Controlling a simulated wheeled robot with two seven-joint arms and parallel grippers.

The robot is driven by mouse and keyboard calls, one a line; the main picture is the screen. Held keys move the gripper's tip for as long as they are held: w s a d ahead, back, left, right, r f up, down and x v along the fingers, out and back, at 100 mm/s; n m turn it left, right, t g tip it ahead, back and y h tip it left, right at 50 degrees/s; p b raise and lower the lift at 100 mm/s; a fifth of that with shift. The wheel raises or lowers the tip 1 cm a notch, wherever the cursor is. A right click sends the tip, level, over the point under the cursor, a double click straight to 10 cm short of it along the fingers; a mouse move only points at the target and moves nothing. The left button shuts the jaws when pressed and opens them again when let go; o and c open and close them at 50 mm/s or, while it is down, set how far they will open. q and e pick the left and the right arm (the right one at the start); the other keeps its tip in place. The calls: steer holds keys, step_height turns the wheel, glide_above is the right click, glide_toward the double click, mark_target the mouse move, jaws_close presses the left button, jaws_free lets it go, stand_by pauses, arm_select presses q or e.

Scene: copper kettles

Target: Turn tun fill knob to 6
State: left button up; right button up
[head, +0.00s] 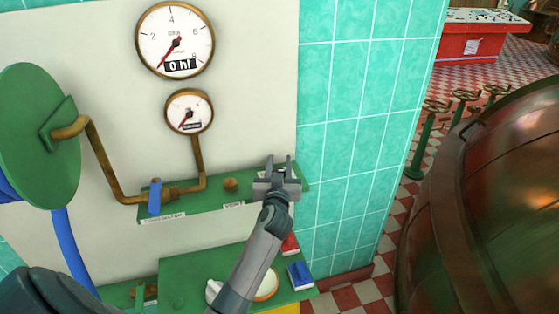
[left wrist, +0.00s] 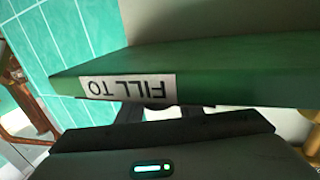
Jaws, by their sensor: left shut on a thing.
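My left gripper (head: 279,166) is at the right end of the green shelf (head: 215,207) on the wall panel, its fingers pointing up and away from me. It is shut on the tun fill knob, which the fingers and hand mostly hide, so I cannot read its setting. In the left wrist view, a white FILL TO label (left wrist: 127,88) shows upside down on the shelf's front edge. The fingers pass behind that edge there. The large dial (head: 175,40) above reads 0 hl, its red needle pointing to the lower left. My right gripper is not in view.
A smaller gauge (head: 189,112) sits on a copper pipe with a blue-handled valve (head: 154,196). A small brass knob (head: 231,184) is left of my gripper. Below, a green console (head: 190,265) carries a red and a blue switch (head: 300,274). A copper kettle (head: 490,200) stands right.

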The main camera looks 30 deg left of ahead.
arm_select(q)
steer(key=shift+w+d+m+t+h+p, duration=0.1)
steer(key=shift+d+m+t+h+p, duration=0.15)
steer(key=shift+h, duration=0.2)
steer(key=shift+w+d+m+t+h+p, duration=0.15)
steer(key=shift+m+t+h, duration=0.1)
steer(key=shift+m+h, duration=0.15)
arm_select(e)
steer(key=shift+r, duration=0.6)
arm_select(q)
steer(key=shift+s, duration=0.1)
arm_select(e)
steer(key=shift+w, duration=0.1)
arm_select(q)
steer(key=o, duration=1)
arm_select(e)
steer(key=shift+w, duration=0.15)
arm_select(q)
steer(key=shift+s, duration=0.1)
